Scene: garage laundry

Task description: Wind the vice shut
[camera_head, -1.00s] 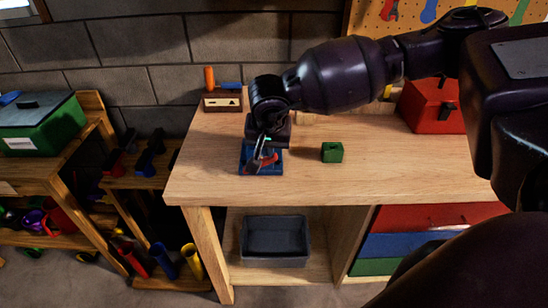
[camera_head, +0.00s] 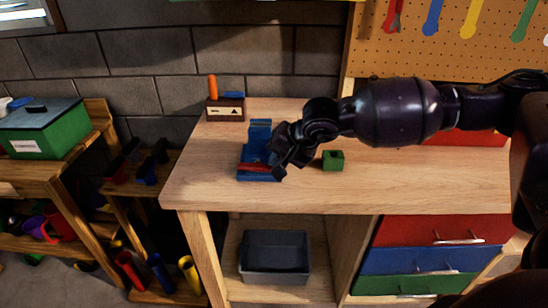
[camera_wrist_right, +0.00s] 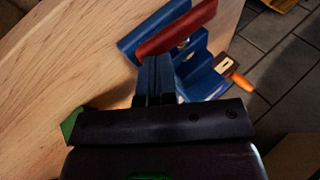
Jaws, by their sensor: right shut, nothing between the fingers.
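The blue vice (camera_head: 260,135) stands on the left part of the wooden workbench, with a red bar (camera_head: 254,168) across its near side. In the right wrist view the vice (camera_wrist_right: 203,80) and the red bar (camera_wrist_right: 178,30) lie just beyond my fingers. My right gripper (camera_head: 278,170) is at the vice's right side, close to the red bar's right end. Its fingers (camera_wrist_right: 153,75) are together and empty. I cannot tell whether they touch the vice or the bar. My gripper and wrist hide part of the vice's right side. My left gripper is not in view.
A small green block (camera_head: 333,160) sits right of the vice, near my wrist. A tool holder (camera_head: 226,108) with an orange handle stands at the back left. The workbench (camera_head: 400,190) is clear at the front. A red box is partly hidden behind my arm.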

